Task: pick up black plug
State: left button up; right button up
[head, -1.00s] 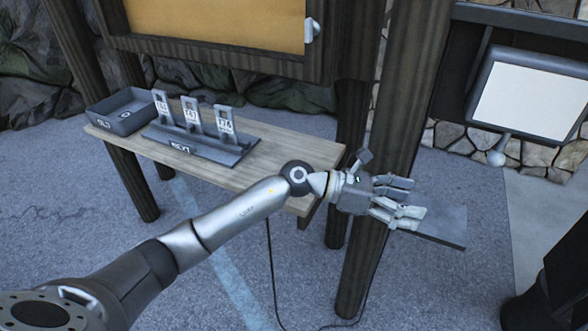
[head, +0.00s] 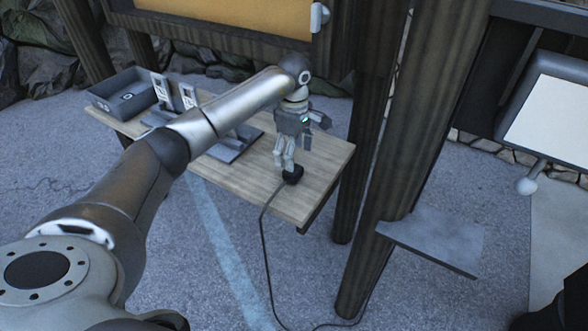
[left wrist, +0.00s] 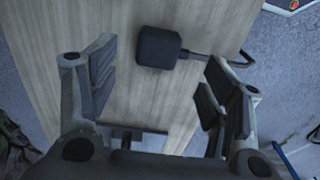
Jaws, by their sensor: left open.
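The black plug (head: 292,174) lies on the wooden table (head: 320,170) near its right end. Its cable runs over the table's front edge down to the ground. My left gripper (head: 284,166) points down just above or beside the plug, its fingers partly overlapping it in the head view. In the left wrist view the plug (left wrist: 158,47) is a dark block beyond the fingertips, between the two open fingers (left wrist: 152,85). Nothing is held between them. I cannot tell whether a finger touches the plug. My right gripper is not in view.
A grey bin (head: 122,97) and a dark stand with upright tags (head: 190,97) are on the table's left part, partly behind my arm. A thick wooden post (head: 400,165) rises right of the table. A grey plate (head: 440,240) juts out beyond it.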

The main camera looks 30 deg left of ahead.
aim_at(293, 173)
pick_arm(q)
jog(key=shift+f, duration=0.55)
jog(key=shift+w+f, duration=0.1)
jog(key=shift+f, duration=0.2)
notch_tip(293, 173, down, 4)
jog(key=shift+a+f+p, duration=0.15)
jog(key=shift+p, duration=0.95)
jog(key=shift+f, duration=0.5)
jog(key=shift+c, duration=1.1)
jog(key=c, duration=0.8)
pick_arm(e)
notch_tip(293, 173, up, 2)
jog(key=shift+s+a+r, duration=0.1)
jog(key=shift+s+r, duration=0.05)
